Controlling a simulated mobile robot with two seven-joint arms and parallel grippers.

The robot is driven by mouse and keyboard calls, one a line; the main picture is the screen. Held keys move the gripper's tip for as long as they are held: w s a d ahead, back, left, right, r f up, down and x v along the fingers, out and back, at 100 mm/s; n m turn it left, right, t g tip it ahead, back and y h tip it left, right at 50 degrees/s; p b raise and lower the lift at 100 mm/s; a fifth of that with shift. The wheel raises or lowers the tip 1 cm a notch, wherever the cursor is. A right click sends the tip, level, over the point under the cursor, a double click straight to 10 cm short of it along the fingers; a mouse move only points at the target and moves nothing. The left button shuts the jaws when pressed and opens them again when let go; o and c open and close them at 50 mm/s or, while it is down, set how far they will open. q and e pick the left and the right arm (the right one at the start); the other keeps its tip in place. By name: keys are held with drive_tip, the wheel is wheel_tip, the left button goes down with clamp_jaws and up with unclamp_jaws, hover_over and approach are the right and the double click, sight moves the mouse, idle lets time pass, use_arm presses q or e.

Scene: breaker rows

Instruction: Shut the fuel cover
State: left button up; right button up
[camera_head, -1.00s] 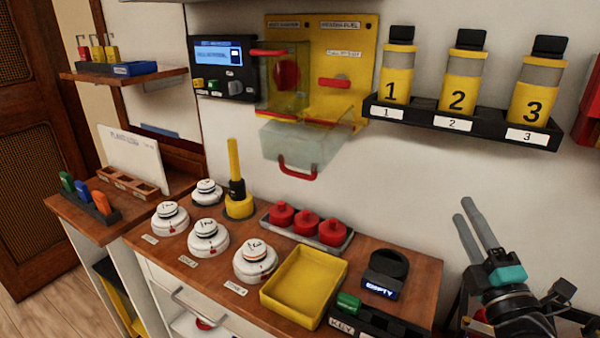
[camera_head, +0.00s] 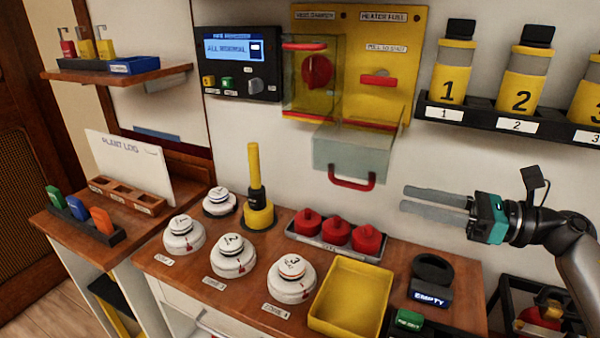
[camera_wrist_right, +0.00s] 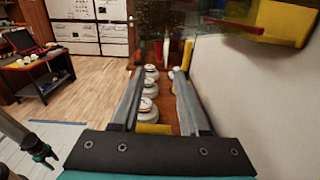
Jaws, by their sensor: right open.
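A yellow panel (camera_head: 402,40) on the wall has a left half with a red knob and a right half labelled as fuel. The clear fuel cover (camera_head: 375,150) hangs open below the right half, leaving a red lever (camera_head: 379,80) exposed. Its red handle (camera_head: 352,184) is at the bottom front. A second clear cover (camera_head: 329,75) stands over the red knob. My right gripper (camera_head: 405,199) is open and empty, right of the handle and apart from it, with fingers pointing left. It also shows in the right wrist view (camera_wrist_right: 158,72).
Yellow canisters (camera_head: 525,80) stand on a black wall shelf (camera_head: 470,121) above my right gripper. Below are a yellow tray (camera_head: 350,295), red-topped pieces (camera_head: 337,232) and white round detectors (camera_head: 233,255) on the wooden counter. A display box (camera_head: 240,60) is left of the panel.

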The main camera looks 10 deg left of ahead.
sight(335, 180)
use_arm(q)
drive_tip(key=shift+s+d+r+p, duration=0.1)
drive_tip(key=shift+d+r+p, duration=0.35)
drive_tip(key=shift+d, duration=0.15)
drive_tip(key=shift+s+d+r+p, duration=0.1)
drive_tip(key=shift+d+r+p, duration=0.3)
drive_tip(key=shift+d, duration=0.2)
use_arm(e)
drive_tip(key=x, duration=1.5)
drive_tip(key=shift+c, duration=0.2)
clamp_jaws()
